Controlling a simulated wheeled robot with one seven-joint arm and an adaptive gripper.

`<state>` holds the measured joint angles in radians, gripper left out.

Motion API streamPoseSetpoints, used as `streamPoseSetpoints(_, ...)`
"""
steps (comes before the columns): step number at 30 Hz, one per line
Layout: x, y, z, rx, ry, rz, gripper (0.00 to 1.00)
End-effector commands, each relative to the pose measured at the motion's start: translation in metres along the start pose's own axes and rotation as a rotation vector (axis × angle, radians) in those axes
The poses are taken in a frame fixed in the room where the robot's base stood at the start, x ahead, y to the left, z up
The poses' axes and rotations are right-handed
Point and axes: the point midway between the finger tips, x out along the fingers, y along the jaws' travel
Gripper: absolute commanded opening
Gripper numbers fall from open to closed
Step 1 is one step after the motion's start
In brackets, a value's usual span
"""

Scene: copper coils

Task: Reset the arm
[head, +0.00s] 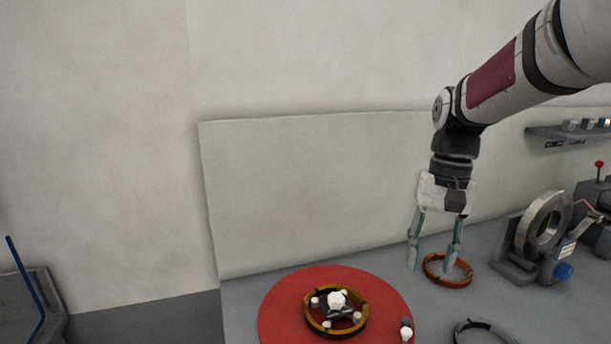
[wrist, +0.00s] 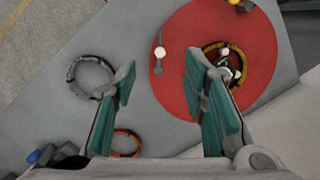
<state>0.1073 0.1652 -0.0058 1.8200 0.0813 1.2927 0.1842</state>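My gripper (head: 434,257) hangs fingers down above the grey table (head: 255,291) on the right side of the head view. Its two fingers are apart, with nothing between them; the wrist view also shows the open gripper (wrist: 167,92). An orange copper coil ring (head: 447,271) lies on the table by the fingertips, apart from any grip. In the wrist view this ring (wrist: 126,144) lies partly behind the left finger. My arm reaches in from the upper right.
A red round plate (head: 280,310) carries a yellow-brown ring (head: 311,318) around a white-tipped fixture. A grey ring (head: 487,326) lies near the front edge. A machine with a metal wheel (head: 545,222) stands right. A pale panel (head: 310,190) rises behind the table.

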Motion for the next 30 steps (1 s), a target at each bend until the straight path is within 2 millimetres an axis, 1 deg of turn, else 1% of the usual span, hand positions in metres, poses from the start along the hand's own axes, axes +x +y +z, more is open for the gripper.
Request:
streamPoseSetpoints(1,-0.009,0.001,0.016,-0.022,0.041,-0.002,0.39)
streamPoseSetpoints(3,-0.016,0.003,0.034,-0.051,0.092,-0.003,0.39)
streamPoseSetpoints(9,-0.028,0.010,0.087,-0.135,0.238,-0.005,0.39)
streamPoseSetpoints(14,-0.027,0.018,0.127,-0.203,0.352,-0.004,0.39)
streamPoseSetpoints(18,-0.020,0.025,0.157,-0.259,0.451,-0.003,0.39)
streamPoseSetpoints(21,-0.013,0.030,0.173,-0.293,0.511,-0.001,0.39)
streamPoseSetpoints(24,-0.007,0.034,0.184,-0.318,0.554,0.001,0.39)
streamPoseSetpoints(30,-0.001,0.036,0.192,-0.338,0.590,0.003,0.39)
